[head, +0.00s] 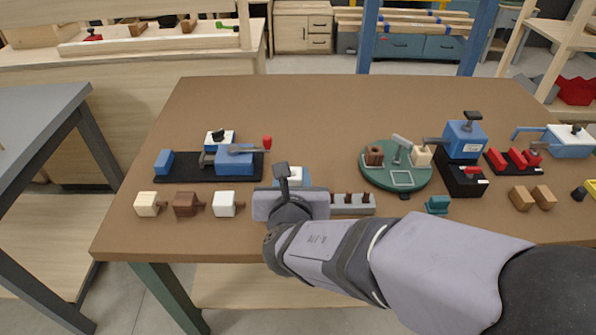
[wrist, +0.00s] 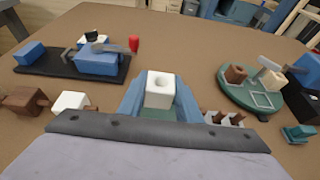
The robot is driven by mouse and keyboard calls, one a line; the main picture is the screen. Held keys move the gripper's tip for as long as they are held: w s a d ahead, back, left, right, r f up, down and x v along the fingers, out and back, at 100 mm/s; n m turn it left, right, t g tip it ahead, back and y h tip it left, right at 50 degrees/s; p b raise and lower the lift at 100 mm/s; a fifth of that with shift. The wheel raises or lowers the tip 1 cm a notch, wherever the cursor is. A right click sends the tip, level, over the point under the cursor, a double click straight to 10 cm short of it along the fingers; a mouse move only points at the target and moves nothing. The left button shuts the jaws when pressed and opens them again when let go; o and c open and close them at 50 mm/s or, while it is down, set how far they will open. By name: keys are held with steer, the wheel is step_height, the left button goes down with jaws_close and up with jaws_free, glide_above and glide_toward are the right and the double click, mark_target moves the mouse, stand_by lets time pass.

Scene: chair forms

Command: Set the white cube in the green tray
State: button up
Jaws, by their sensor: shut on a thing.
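A white cube (wrist: 160,88) with a round hole in its face sits between the pale blue jaws of my gripper (wrist: 161,98). In the head view the cube (head: 295,173) shows only in part, behind my gripper (head: 291,178) and wrist. The jaws are shut on it; its height above the table is unclear. A dark green surface (wrist: 158,114) shows between the jaws, near side of the cube; I cannot tell if it is a tray. A round green tray (head: 377,181) lies to the right, apart from my gripper, with a brown block, a cream block, a grey lever and an outlined empty square.
A cream, a brown and another white pegged block (head: 224,204) stand left of my gripper. A blue clamp on a black base (head: 195,172) lies behind them. A grey slotted rack (head: 352,207) and teal block (head: 437,205) are to the right. The table's back middle is clear.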

steer(key=shift+f, duration=0.15)
steer(key=shift+f+b, duration=2.5)
steer(key=shift+f, duration=0.25)
steer(key=shift+f+b, duration=0.65)
steer(key=shift+b, duration=0.15)
steer(key=o, duration=1.5)
steer(key=shift+r, duration=0.2)
steer(key=shift+w+r+p, duration=0.1)
steer(key=shift+r+p, duration=0.35)
steer(key=shift+p, duration=0.15)
steer(key=shift+o, duration=0.3)
steer(key=shift+r+p, duration=2.1)
steer(key=shift+r, duration=0.35)
